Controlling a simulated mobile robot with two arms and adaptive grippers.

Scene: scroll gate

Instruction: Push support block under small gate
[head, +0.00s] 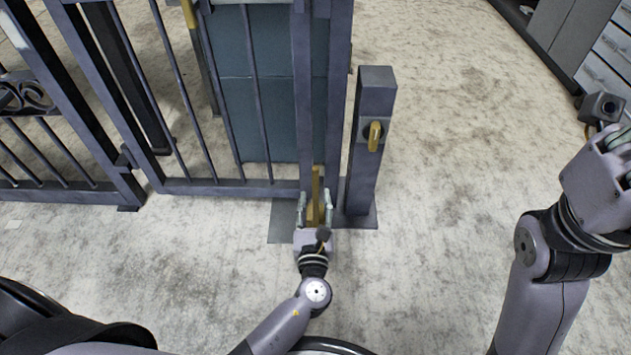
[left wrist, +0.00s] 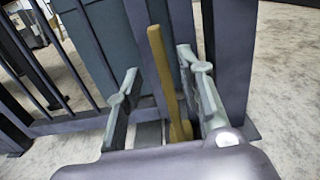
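The small gate (head: 235,188), dark grey-blue with vertical bars, stands across the left and middle of the head view. The golden support block (head: 316,185), with an upright bar, is at the foot of the gate's right end. It also shows in the left wrist view (left wrist: 165,75). My left gripper (head: 315,207) is low at the block, its fingers apart on either side of it. In the left wrist view, a gap shows between the left finger and the block; contact on the right is unclear. My right gripper (head: 619,141) is raised at the right edge, partly cut off.
A short post (head: 364,165) with a golden latch piece (head: 374,136) stands right of the gate on a flat base plate. A teal panel (head: 262,95) is behind the bars. Grey cabinets (head: 603,70) are at the upper right. Pale floor between post and right arm is clear.

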